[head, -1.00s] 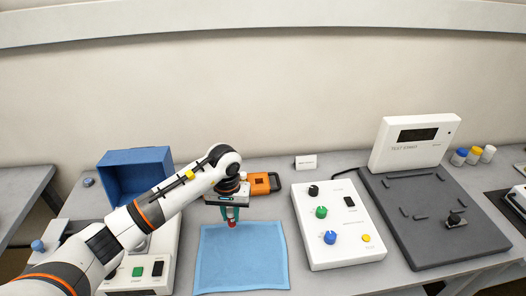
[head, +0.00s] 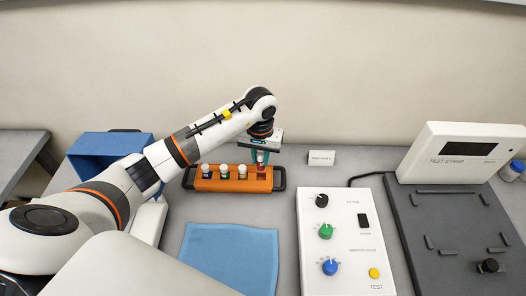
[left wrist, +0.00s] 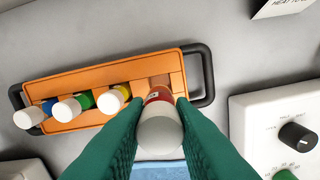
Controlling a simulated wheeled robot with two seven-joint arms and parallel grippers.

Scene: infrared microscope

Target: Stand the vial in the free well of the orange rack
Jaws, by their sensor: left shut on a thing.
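My left gripper (head: 260,156) is shut on the vial (head: 261,161), which has a red band and a pale cap. The vial's cap end (left wrist: 160,135) fills the space between the green fingers in the left wrist view. The orange rack (head: 222,186) has black handles and holds several wells; three white-capped vials with blue, green and yellow bands stand in the left ones. The free well (left wrist: 160,82) is at the right end. The held vial is over or at this well; its lower end is hidden, so I cannot tell whether it is inside. My right gripper is not in view.
A blue cloth (head: 230,258) lies in front of the rack. A white control box (head: 345,235) with knobs stands to the right, a small white sign (head: 321,158) behind it. A blue bin (head: 105,155) is at the left. A dark test stand (head: 455,225) is far right.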

